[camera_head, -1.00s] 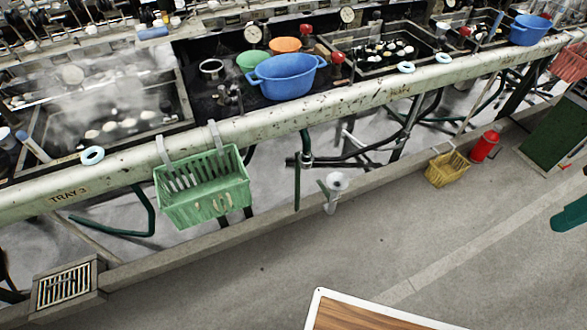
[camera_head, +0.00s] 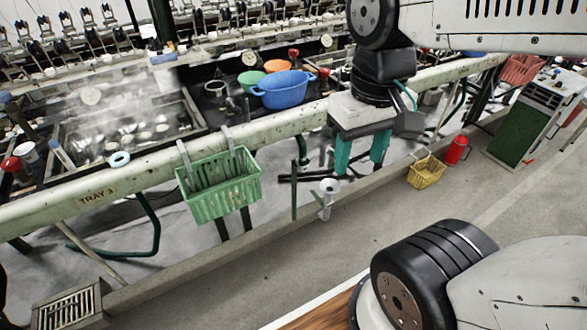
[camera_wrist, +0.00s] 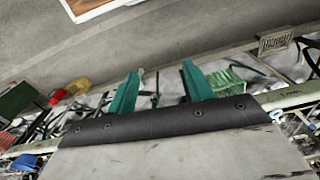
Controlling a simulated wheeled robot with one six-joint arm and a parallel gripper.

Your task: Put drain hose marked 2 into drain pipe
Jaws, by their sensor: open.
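A pale grey drain pipe (camera_head: 328,195) with a funnel-like top stands upright at the kerb below the long tray rail. A dark green hose (camera_head: 152,225) hangs in a bend under the rail marked TRAY 3. Another dark green upright length (camera_head: 294,195) is just left of the drain pipe. I can read no mark 2 on either. My gripper (camera_head: 361,165), with teal fingers, is open and empty in front of the rail, above and right of the drain pipe in the picture. In the wrist view its fingers (camera_wrist: 160,70) are spread apart with nothing clearly between them.
A green basket (camera_head: 220,190) hangs on the rail (camera_head: 285,125) left of the drain pipe. A yellow basket (camera_head: 427,172) and a red can (camera_head: 456,150) stand to the right. A floor grate (camera_head: 65,310) is at lower left. The floor in front of the kerb is clear.

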